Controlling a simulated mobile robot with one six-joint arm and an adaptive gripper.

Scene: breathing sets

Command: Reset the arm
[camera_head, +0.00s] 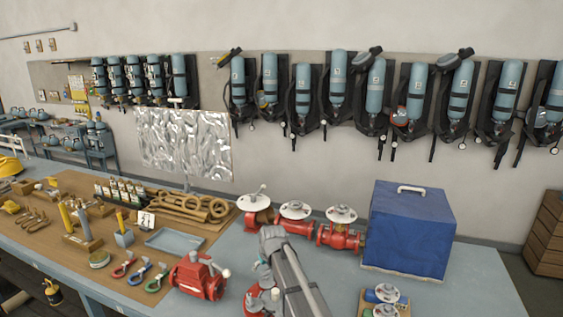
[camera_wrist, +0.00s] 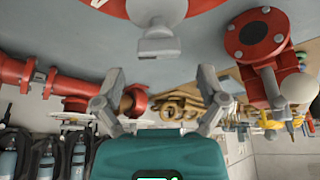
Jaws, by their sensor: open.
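My gripper (camera_wrist: 160,78) is open, its two grey fingers spread apart with nothing held between them. Its teal body fills the bottom middle of the wrist view. A red fitting with a grey knob (camera_wrist: 158,45) is beyond the fingers at the top of that view; contact is not visible. In the head view, my grey arm reaches up from the bottom centre over the blue-grey bench (camera_head: 340,285). The gripper there is mostly hidden behind the wrist, close to a red valve (camera_head: 254,303) at the bottom edge.
Several red valves with white handwheels (camera_head: 341,214) stand behind my arm. A red pump-like fitting (camera_head: 199,278) is to its left, a blue box (camera_head: 408,230) to its right. Small gauges (camera_head: 383,294) lie near the front. Breathing sets (camera_head: 338,80) hang along the wall.

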